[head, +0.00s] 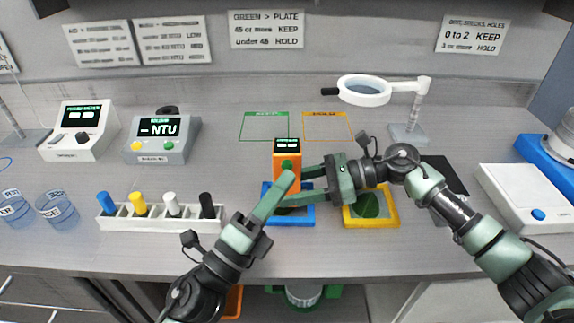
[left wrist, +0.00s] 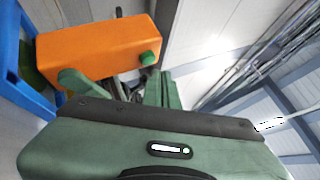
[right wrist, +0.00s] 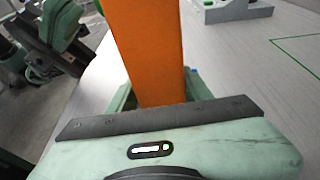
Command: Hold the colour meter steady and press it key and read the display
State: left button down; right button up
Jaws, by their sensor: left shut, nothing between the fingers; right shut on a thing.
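The orange colour meter (head: 281,172) stands upright above the blue-rimmed tray (head: 307,219). Its small dark display (head: 287,144) is lit with pale marks too small to read. The round green key (head: 288,165) is on its front; it also shows in the left wrist view (left wrist: 148,58). My right gripper (head: 306,183) is shut on the meter from the right, and the orange body (right wrist: 148,50) fills the middle of the right wrist view. My left gripper (head: 287,180) is shut and empty, its tips just below the key. I cannot tell whether they touch the meter.
A yellow-rimmed tray (head: 392,218) with a green leaf lies to the right. A rack of coloured vials (head: 160,217) and an NTU meter (head: 160,139) stand left. A magnifier lamp (head: 365,90) stands behind right. Green and orange outlined areas (head: 264,127) at the back are empty.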

pick_arm(q)
jog(key=shift+s, duration=2.5)
dwell(1.0)
pick_arm(e)
jog(key=o, duration=1)
jog(key=shift+o, duration=0.2)
jog(key=shift+d, duration=0.1)
